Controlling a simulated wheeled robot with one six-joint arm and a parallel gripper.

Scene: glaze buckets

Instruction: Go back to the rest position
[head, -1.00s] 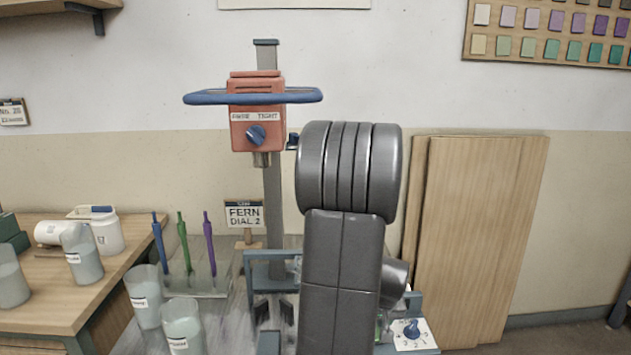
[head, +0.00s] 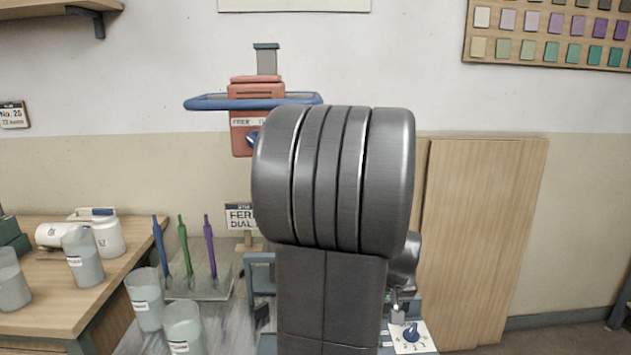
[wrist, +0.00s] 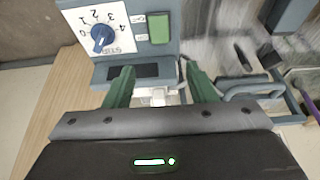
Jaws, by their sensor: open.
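My gripper (wrist: 158,90) shows in the wrist view with two green fingers spread apart. It is open, and I see nothing held between the fingers. Beyond the fingertips is the machine base with a white dial plate and blue knob (wrist: 103,38) and a green button (wrist: 158,28). In the head view my dark grey arm fills the middle and hides the gripper. The arm covers part of the red mixer head (head: 250,135), which has a blue bar handle (head: 210,102) and sits on a grey column.
On the left, a wooden table (head: 60,300) holds jars. Labelled cups (head: 145,305) and a rack with blue, green and purple stirrers (head: 208,245) stand beside the machine. A sign (head: 240,215) is partly hidden. Wooden boards (head: 485,240) lean on the wall at right.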

